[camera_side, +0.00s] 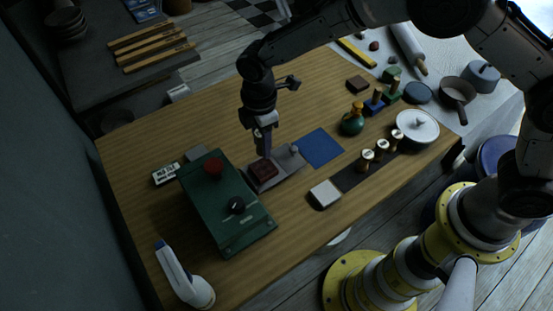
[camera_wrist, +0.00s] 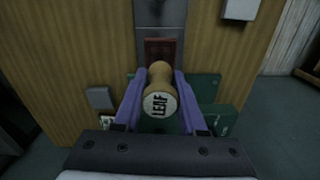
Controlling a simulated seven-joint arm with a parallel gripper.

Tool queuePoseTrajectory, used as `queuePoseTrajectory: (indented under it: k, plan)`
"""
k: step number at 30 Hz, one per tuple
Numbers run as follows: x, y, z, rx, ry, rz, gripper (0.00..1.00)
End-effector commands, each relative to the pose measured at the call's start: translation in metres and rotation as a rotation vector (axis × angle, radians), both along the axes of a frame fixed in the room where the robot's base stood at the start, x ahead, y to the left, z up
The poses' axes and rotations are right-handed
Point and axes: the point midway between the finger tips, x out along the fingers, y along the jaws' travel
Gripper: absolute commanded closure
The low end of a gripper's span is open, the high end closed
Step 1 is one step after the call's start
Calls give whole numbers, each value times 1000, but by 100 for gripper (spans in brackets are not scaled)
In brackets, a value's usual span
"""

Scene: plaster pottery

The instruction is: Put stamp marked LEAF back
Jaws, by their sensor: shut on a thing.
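My gripper (camera_side: 263,150) points down over a grey plate (camera_side: 290,166) near the middle of the wooden table. In the wrist view its two purple fingers (camera_wrist: 160,95) are shut on the tan wooden handle of the stamp marked LEAF (camera_wrist: 160,102), whose label faces the camera. In the side view the held stamp is mostly hidden by the fingers. A dark red slab (camera_side: 263,170) lies on the plate just below the fingertips; I cannot tell whether the stamp touches it. A dark strip (camera_side: 347,178) to the right holds three stamps (camera_side: 381,149); its near-left end is bare.
A green box (camera_side: 230,215) with a red knob stands close left of the plate. A blue square (camera_side: 320,148) lies flat right of my gripper. A white-topped block (camera_side: 325,194) sits by the strip's near end.

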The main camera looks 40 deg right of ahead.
Motion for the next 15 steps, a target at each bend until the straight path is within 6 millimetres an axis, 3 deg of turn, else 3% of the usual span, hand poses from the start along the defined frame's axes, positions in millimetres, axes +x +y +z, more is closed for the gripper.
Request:
queuePoseTrajectory:
  k: [7,11,15]
  plan:
    - [2,1,-2,-1,2,34,100]
    - [-16,-10,-15,-2,3,79,100]
    - [-46,-34,-18,-1,1,124,100]
